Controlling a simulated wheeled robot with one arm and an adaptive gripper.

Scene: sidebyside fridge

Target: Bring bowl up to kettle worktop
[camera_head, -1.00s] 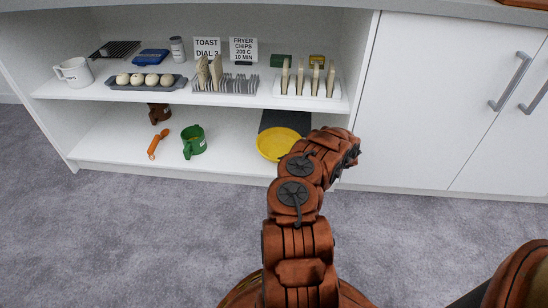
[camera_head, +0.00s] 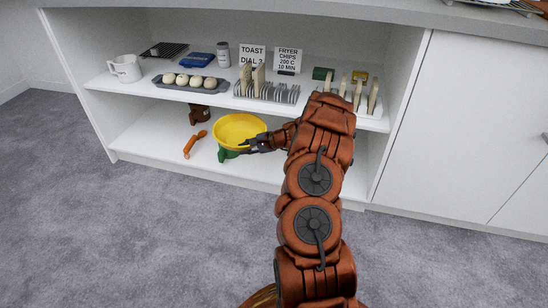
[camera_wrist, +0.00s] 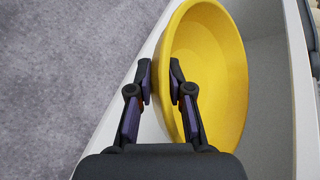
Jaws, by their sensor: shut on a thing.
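The yellow bowl (camera_head: 238,130) is in the lower compartment of the white shelf unit, tilted and partly in front of a green mug (camera_head: 228,155). My gripper (camera_head: 250,143) is shut on its near rim. In the wrist view the fingers (camera_wrist: 162,80) sit on either side of the rim of the bowl (camera_wrist: 205,70), which is empty. The bowl appears raised off the lower shelf. The grey worktop (camera_head: 440,14) runs along the top of the unit. No kettle shows.
The middle shelf (camera_head: 225,97) lies close above the bowl and holds an egg tray (camera_head: 190,84), a toast rack (camera_head: 266,92) and a white jug (camera_head: 126,68). An orange peeler-like tool (camera_head: 195,144) and a brown mug (camera_head: 200,114) are left of the bowl. The carpet in front is clear.

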